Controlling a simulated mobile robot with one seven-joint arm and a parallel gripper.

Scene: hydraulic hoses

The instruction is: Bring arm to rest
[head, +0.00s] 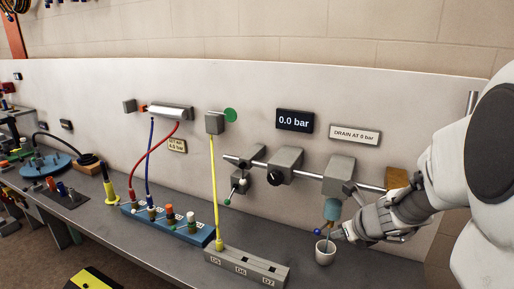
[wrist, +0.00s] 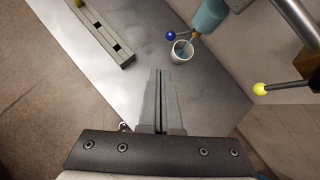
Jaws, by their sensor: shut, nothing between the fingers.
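My gripper (head: 343,236) reaches in from the right in the head view, near the white cup on the bench. In the wrist view my gripper (wrist: 158,74) has its two fingers together with nothing between them, and their tips point toward the cup. The white cup (wrist: 182,52) stands on the grey bench under a teal cylinder (wrist: 208,16). A lever with a blue ball (wrist: 171,35) is beside the cup's rim. In the head view the cup (head: 325,256) is just left of my fingers; I cannot tell whether they touch.
A grey block with sockets (head: 247,267) lies left of the cup. A wall panel carries a pipe with valves (head: 285,166), a 0.0 bar display (head: 295,120) and a drain sign (head: 355,134). A yellow ball knob (wrist: 259,89) sticks out at right. Bare bench lies around the fingers.

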